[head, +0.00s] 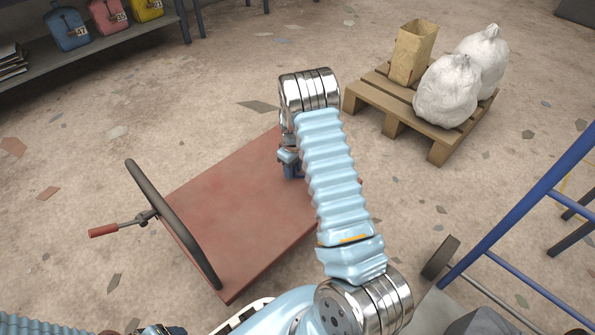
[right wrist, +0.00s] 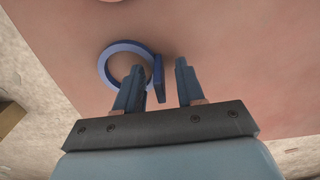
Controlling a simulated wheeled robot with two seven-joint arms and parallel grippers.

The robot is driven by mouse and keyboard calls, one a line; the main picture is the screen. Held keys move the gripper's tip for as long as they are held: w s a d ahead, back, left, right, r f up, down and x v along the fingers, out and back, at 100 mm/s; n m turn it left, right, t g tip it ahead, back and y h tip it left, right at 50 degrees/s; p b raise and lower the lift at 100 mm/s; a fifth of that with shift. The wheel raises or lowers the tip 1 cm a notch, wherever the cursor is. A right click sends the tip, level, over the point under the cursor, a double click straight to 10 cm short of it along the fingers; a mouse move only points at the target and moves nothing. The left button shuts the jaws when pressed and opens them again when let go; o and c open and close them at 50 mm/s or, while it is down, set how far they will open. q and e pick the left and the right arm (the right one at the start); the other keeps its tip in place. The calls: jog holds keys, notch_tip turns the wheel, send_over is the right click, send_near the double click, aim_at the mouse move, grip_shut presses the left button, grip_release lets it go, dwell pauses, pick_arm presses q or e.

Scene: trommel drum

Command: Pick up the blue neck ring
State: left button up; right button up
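The blue neck ring (right wrist: 107,63) lies on the reddish-brown board in the right wrist view, with an upright blue tab (right wrist: 158,78) at its right side. My right gripper (right wrist: 160,86) is open, its fingers apart on either side of the tab, with a gap visible to the right finger. The left finger overlaps the ring's lower right part. In the head view my right gripper (head: 291,164) is low over the board, mostly hidden by my own arm, and the ring is hidden there. Only a bit of my left arm shows at the bottom left; its fingers do not show.
The reddish board (head: 235,200) has a dark curved bar (head: 172,222) and a red handle (head: 103,231) at its left. A pallet (head: 437,152) with white sacks (head: 446,92) stands upper right. A blue frame (head: 525,215) stands right. A shelf (head: 100,50) is upper left.

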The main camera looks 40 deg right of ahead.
grip_shut()
jog(key=shift+r, duration=0.15)
